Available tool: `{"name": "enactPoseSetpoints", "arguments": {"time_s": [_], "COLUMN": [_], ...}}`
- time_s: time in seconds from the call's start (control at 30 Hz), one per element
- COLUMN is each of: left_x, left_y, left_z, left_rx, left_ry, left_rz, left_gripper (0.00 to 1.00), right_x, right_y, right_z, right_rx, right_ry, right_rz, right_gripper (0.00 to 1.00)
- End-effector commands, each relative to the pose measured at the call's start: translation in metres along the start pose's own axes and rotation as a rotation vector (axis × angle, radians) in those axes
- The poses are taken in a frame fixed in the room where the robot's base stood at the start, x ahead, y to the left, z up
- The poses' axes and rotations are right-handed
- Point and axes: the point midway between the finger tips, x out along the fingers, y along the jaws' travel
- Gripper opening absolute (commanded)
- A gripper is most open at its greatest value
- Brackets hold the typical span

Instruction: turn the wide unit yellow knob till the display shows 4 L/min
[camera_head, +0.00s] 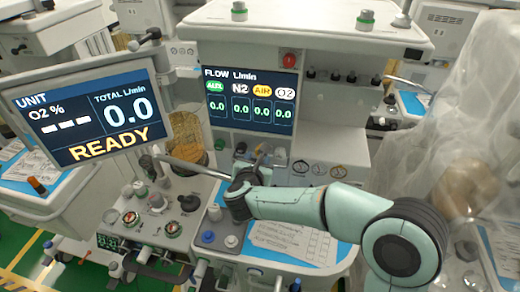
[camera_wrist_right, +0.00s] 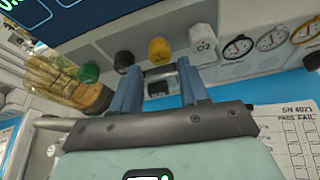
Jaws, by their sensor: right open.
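The wide unit's flow display (camera_head: 251,100) reads 0.0 under AUX, N2, AIR and O2. The yellow knob (camera_wrist_right: 159,50) is on the panel below it, between a black knob (camera_wrist_right: 124,61) and a white O2 knob (camera_wrist_right: 203,43). In the head view the yellow knob is mostly hidden behind my right gripper (camera_head: 243,172). In the right wrist view my right gripper (camera_wrist_right: 159,66) is open, with one finger on each side of the yellow knob's line. The knob shows beyond the fingertips; I cannot tell if they touch it. My left gripper is out of view.
A green knob (camera_wrist_right: 88,73) and a clear canister (camera_wrist_right: 62,82) stand left of the knobs. Round gauges (camera_wrist_right: 238,46) are on the right. A tilted screen (camera_head: 88,112) reads READY and TOTAL 0.0. A worktop with papers (camera_head: 290,240) lies below my right arm.

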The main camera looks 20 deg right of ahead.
Motion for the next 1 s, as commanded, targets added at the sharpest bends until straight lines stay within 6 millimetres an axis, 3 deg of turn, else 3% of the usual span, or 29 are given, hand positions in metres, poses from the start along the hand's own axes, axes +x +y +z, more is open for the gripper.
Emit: {"name": "enactPoseSetpoints", "arguments": {"time_s": [0.1, 0.3, 0.73, 0.77, 0.87, 1.0], "left_x": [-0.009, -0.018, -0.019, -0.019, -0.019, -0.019], "left_y": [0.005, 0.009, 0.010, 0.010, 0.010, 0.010], "left_z": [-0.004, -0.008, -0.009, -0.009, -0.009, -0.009], "left_rx": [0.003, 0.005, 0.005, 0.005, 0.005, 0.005], "left_ry": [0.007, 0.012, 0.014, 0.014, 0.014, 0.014], "left_rz": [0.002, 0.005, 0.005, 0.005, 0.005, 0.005], "left_gripper": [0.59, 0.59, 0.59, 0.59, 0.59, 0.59], "right_x": [0.025, 0.053, 0.063, 0.063, 0.063, 0.063], "right_y": [0.001, 0.001, 0.000, 0.000, 0.000, 0.000], "right_z": [0.002, 0.002, 0.000, 0.000, 0.000, 0.001], "right_rx": [0.000, -0.001, -0.001, -0.001, -0.001, -0.001], "right_ry": [0.001, 0.000, 0.000, 0.000, 0.000, -0.001], "right_rz": [-0.002, 0.000, 0.002, 0.002, 0.001, 0.001], "right_gripper": [0.44, 0.44, 0.44, 0.38, 0.05, 0.03]}}
